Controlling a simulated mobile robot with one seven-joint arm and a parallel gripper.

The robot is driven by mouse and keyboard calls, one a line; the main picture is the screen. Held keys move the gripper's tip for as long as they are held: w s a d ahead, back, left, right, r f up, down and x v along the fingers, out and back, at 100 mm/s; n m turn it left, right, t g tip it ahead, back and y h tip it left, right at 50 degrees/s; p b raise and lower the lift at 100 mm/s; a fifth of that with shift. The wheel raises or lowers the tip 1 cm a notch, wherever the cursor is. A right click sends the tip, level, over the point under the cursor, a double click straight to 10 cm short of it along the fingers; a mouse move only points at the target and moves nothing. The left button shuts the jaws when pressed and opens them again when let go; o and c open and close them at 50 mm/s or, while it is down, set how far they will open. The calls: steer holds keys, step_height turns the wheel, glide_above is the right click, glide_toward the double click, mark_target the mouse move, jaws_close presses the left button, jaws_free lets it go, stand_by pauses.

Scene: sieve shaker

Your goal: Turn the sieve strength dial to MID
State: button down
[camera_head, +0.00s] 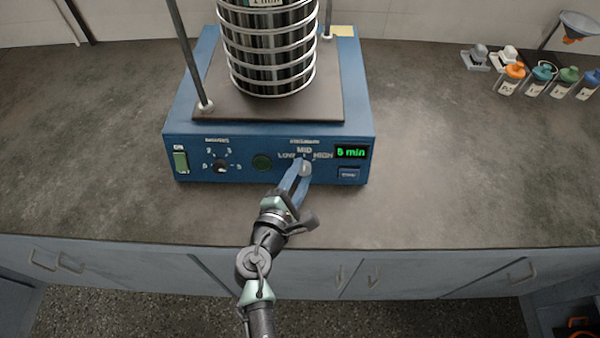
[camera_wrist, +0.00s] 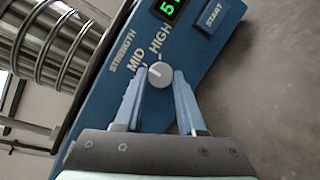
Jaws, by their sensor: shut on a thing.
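The blue sieve shaker (camera_head: 240,142) stands on the bench. Its strength dial (camera_wrist: 160,74) is a round light-grey knob on the front panel, with LOW, MID and HIGH printed around it in the head view. My gripper (camera_head: 302,167) reaches the panel from the front. In the wrist view my gripper (camera_wrist: 159,79) has one blue finger on each side of the dial, shut on it. A pale mark shows on the knob face; I cannot tell exactly which word it points at. LOW is hidden in the wrist view.
The display (camera_head: 352,152) reads 5 min, above the START button (camera_wrist: 212,16). Several bottles (camera_head: 540,78) stand far right.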

stand_by(0.3)
steer(key=c, duration=0.5)
jaws_free()
steer(key=shift+s, duration=0.1)
steer(key=v, duration=1.2)
steer(key=shift+s+a, duration=0.2)
steer(key=shift+s, duration=0.15)
